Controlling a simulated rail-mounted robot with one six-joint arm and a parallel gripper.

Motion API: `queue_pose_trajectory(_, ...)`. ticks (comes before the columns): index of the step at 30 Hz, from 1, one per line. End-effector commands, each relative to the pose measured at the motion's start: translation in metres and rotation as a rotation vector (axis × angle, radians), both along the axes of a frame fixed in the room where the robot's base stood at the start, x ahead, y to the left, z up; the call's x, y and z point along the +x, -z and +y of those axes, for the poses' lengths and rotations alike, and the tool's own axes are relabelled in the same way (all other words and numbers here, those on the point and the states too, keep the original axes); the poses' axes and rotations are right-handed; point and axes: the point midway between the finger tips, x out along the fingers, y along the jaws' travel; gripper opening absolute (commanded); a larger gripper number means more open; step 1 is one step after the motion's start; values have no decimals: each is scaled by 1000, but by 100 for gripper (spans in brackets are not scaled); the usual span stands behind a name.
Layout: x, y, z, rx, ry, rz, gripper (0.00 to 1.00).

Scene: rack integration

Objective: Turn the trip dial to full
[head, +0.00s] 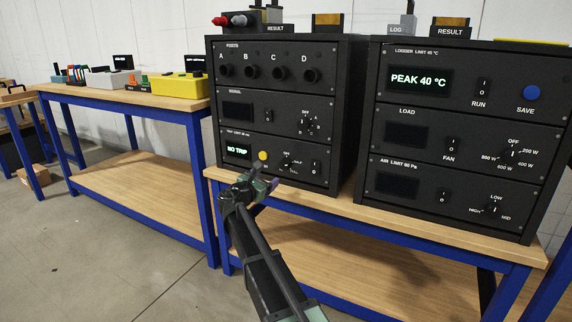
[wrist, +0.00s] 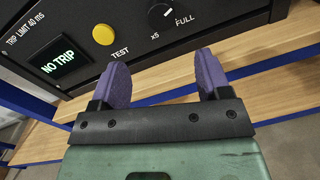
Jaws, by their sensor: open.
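The trip display (head: 237,151) reads NO TRIP. A yellow TEST button (head: 263,156) sits left of the dial. My gripper (head: 266,175) is open and empty, just in front of and below the panel. Its purple fingers (wrist: 161,68) are apart, not touching the dial.
A rocker switch (head: 316,167) is right of the dial. The left rack (head: 346,120) stands on a wooden bench (head: 345,202) with a blue frame, whose front edge is close to my gripper. A second rack (head: 455,130) stands to the right.

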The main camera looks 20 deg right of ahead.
Motion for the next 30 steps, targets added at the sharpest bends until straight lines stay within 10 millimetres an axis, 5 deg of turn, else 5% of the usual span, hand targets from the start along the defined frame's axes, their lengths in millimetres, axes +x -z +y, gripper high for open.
queue_pose_trajectory(15, 53, 0, -83, 4, 4, -3, 70)
queue_pose_trajectory(25, 57, 0, -90, 5, 2, -4, 70)
queue_pose_trajectory(30, 56, 0, -90, 5, 2, -4, 46)
